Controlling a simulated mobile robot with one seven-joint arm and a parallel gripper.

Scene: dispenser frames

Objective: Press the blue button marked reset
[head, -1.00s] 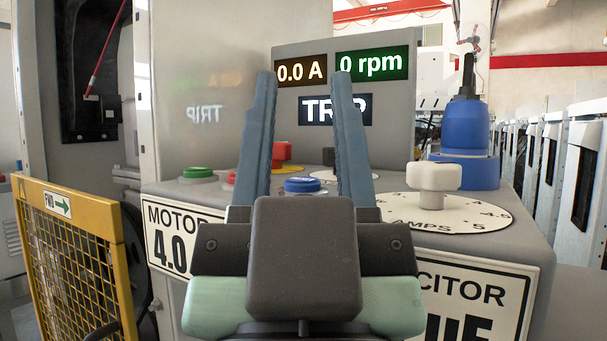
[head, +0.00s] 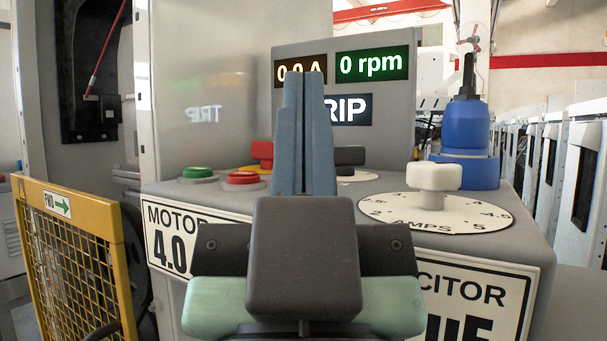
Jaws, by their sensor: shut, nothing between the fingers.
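My gripper (head: 304,80) stands in front of the control panel in the head view, its two blue-grey fingers closed together with nothing between them. The blue reset button is hidden behind the fingers. A green button (head: 198,173) and a red button (head: 242,178) sit on the panel top (head: 370,228) to the left of the fingers. The display board (head: 394,110) behind shows "0 rpm" and a partly covered trip sign (head: 350,110). I cannot tell how far the fingertips are from the panel top.
A white knob (head: 433,178) on an amps dial stands right of the fingers. A red switch (head: 262,153) and a black knob (head: 350,156) are farther back. A blue cylindrical device (head: 465,130) stands at the back right. A yellow mesh guard (head: 75,270) is at the left.

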